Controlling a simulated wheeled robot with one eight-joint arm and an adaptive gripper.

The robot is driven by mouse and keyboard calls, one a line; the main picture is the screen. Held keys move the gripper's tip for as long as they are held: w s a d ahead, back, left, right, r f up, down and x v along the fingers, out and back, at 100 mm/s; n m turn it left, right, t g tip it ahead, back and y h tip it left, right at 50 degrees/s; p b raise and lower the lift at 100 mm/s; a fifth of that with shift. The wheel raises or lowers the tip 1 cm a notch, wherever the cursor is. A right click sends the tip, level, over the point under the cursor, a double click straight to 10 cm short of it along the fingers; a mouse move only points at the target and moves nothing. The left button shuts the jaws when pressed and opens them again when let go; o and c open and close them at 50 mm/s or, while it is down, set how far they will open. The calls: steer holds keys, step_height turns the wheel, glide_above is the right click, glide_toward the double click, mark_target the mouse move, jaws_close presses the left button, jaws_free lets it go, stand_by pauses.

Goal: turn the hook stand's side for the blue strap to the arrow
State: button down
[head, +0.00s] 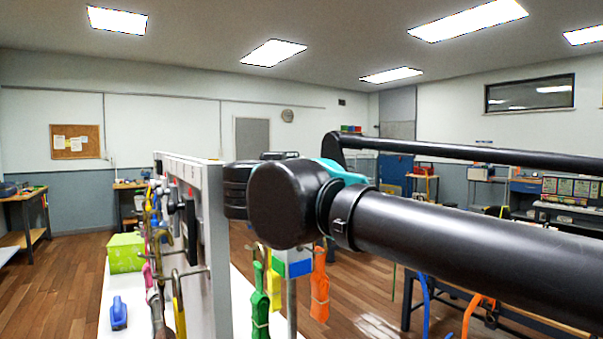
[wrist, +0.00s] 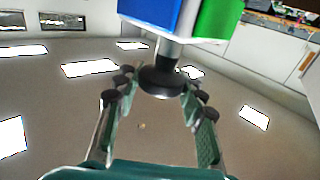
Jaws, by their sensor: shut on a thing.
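The hook stand (head: 292,265) shows partly below my arm in the head view, with blue and green patches, on a grey post. A green strap and an orange strap (head: 319,287) hang beside it. In the wrist view, the stand's head (wrist: 192,18) shows a blue face and a green face, with a short stem and a dark round knob (wrist: 160,82). My gripper (wrist: 160,84) has its fingers on both sides of this knob and is shut on it. My arm hides the gripper's fingertips in the head view. I cannot make out the arrow or a blue strap on the stand.
A grey upright panel (head: 215,240) with hooks and hanging straps stands left of my gripper. A green box (head: 125,252) and a blue object (head: 118,313) lie on the white surface beside it. Tables stand at the far left and right. Open wooden floor shows at left.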

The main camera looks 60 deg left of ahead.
steer(key=c, duration=0.9)
jaws_free()
steer(key=v, duration=1.2)
